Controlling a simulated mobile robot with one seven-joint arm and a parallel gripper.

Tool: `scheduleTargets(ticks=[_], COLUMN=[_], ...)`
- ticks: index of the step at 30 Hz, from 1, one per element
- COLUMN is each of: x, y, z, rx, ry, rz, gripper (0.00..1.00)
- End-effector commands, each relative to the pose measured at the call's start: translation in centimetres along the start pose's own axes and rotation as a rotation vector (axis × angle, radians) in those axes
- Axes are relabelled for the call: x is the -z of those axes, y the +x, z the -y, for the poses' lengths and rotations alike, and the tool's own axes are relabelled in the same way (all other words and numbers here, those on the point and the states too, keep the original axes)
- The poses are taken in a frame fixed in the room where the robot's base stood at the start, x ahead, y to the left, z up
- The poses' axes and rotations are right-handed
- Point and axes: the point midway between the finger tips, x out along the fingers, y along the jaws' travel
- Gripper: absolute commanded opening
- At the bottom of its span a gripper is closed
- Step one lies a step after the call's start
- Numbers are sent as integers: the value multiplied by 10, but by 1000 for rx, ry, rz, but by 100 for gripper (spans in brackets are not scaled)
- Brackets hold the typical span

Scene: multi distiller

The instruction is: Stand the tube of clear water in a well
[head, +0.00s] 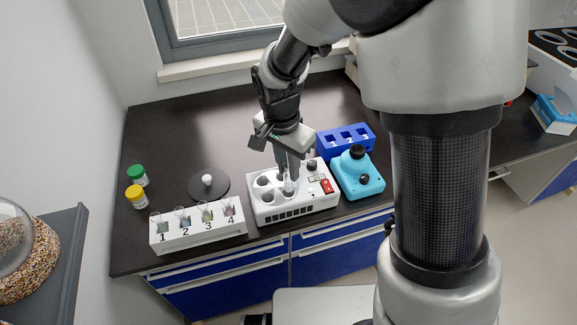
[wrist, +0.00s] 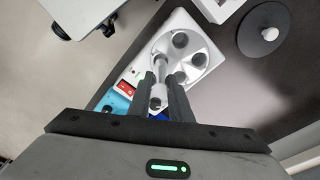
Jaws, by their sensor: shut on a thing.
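My gripper (head: 288,177) is shut on a clear tube (head: 289,187) above the white well block (head: 292,218). In the wrist view the tube (wrist: 158,93) sits between the two dark fingers (wrist: 160,88), its far end pointing at the round plate of wells (wrist: 180,52). Dark open wells show beyond and beside the tube in both views. The tube looks roughly upright in the head view. I cannot tell whether its lower end is inside a well or just above one, as the fingers hide part of it.
A white rack (head: 200,236) numbered 1 to 4 holds several tubes at left. A light-blue device (head: 357,178) stands close at right, with a blue rack (head: 345,139) behind. A black disc with a white knob (head: 207,180) and green- and yellow-capped jars (head: 136,192) stand left. The back-left bench is clear.

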Motion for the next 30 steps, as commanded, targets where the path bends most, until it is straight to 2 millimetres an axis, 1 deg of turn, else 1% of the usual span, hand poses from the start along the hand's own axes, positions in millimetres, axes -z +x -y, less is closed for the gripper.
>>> scheduleTargets(ticks=[30], x=[-5], y=[41], z=[0], rx=[0], ry=[0], rz=[0], gripper=[0])
